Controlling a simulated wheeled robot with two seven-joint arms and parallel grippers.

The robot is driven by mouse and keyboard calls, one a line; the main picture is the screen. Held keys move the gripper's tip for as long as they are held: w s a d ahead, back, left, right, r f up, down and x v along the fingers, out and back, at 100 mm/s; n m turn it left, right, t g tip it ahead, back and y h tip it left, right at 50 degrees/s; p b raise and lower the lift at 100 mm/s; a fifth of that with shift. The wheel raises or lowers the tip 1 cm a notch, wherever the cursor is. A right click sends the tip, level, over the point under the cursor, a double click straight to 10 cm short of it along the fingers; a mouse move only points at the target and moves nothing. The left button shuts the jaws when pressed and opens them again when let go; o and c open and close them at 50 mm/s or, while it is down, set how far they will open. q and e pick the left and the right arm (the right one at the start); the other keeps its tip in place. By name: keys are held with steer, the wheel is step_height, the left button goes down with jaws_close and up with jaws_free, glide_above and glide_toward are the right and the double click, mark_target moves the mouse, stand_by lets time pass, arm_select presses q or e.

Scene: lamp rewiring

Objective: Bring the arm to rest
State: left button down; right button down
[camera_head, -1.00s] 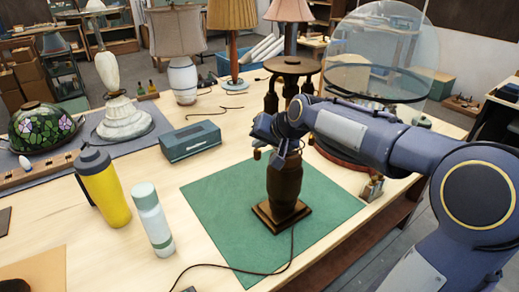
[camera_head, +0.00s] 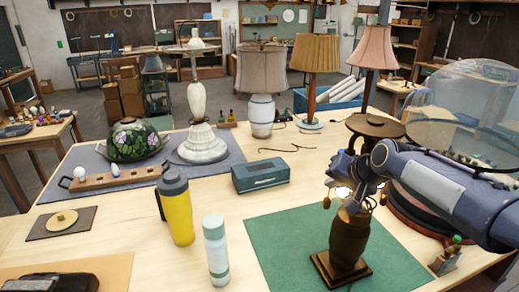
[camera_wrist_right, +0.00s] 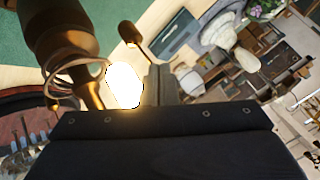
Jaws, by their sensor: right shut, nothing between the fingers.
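A dark brown wooden lamp base (camera_head: 348,245) stands upright on a green mat (camera_head: 285,250); it also shows at the upper left of the right wrist view (camera_wrist_right: 60,30). A bright glowing bulb (camera_wrist_right: 124,85) shows beside the brass-coloured fitting in the right wrist view. In the head view, its glow (camera_head: 342,192) is partly hidden by my gripper. My right gripper (camera_head: 338,186) is shut and empty, close to the lamp's top. I cannot tell whether it touches the lamp. My left gripper is out of view.
A yellow bottle (camera_head: 177,210), a white-green bottle (camera_head: 216,252) and a teal box (camera_head: 261,175) stand left of the mat. Shaded lamps (camera_head: 262,75) stand behind. A glass dome (camera_head: 470,95) is right, close to my arm. Bare tabletop (camera_head: 120,225) lies at left.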

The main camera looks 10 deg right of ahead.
steer(key=s+a+f+n+g+b, duration=0.1)
steer(key=s+a+f, duration=0.3)
steer(key=s, duration=0.5)
steer(key=s+a+f+n+g+y, duration=0.1)
steer(key=s+a+f, duration=0.3)
steer(key=s, duration=0.5)
steer(key=s+a+f+n+g+y+b, duration=0.1)
steer(key=s+a+f+n, duration=0.2)
steer(key=s, duration=0.7)
step_height(320, 180, down, 3)
steer(key=shift+a+r+b, duration=0.2)
steer(key=shift+a+b, duration=0.15)
steer(key=shift+a, duration=0.05)
